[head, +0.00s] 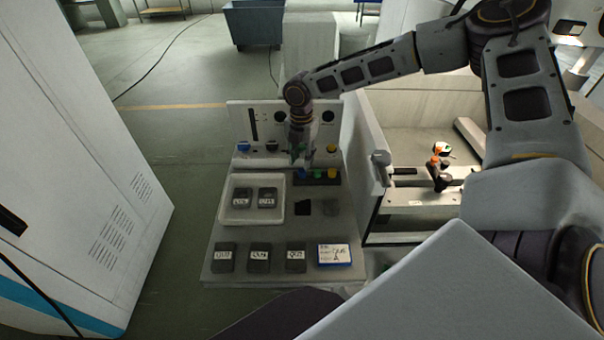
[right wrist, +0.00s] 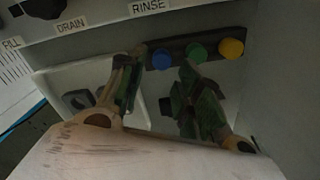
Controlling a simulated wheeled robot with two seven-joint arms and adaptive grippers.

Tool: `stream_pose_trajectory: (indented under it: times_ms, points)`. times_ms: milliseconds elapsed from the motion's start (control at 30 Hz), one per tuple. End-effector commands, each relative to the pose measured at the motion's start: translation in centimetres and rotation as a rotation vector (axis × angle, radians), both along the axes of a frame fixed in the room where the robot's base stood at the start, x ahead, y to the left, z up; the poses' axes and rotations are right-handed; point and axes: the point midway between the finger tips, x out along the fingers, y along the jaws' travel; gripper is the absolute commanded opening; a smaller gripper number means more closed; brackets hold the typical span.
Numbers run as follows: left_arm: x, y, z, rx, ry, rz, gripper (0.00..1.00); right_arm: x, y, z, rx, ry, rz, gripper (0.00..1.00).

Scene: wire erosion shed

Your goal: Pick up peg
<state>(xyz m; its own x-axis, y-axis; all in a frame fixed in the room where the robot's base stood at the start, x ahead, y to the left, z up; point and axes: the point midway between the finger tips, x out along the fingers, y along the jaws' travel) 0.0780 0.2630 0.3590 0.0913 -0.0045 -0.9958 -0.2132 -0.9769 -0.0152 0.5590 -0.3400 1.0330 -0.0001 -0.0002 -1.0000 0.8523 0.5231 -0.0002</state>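A dark rack (right wrist: 180,47) holds blue (right wrist: 162,59), green (right wrist: 196,52) and yellow (right wrist: 231,48) round-topped pieces in a row, which look like pegs. In the head view the rack (head: 318,182) stands at the back of the grey bench, below the upright panel. My right gripper (head: 302,162) reaches down in front of the panel, over or near the rack. In the right wrist view its two fingers (right wrist: 163,72) are spread apart with nothing between them that I can see gripped. The blue piece shows between the fingertips. My left gripper is not in view.
A white tray (head: 226,204) with two labelled dark blocks lies left of the rack. More labelled blocks (head: 260,257) and a blue-white box (head: 334,254) line the front. The upright panel (head: 239,121) stands close behind. A machine bay (head: 408,228) lies right; a white cabinet (head: 95,170) stands left.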

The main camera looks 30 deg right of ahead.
Motion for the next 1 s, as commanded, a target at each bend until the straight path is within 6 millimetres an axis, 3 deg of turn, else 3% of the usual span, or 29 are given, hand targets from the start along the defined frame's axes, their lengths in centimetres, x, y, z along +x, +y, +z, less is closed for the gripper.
stream_pose_trajectory:
  times_ms: [467,1000]
  points:
    - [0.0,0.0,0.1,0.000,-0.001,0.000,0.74,0.0,0.0,-0.4,-0.001,0.001,0.000,0.34]
    - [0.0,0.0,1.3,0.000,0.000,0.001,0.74,-0.2,-0.1,-4.9,-0.001,0.001,-0.001,0.34]
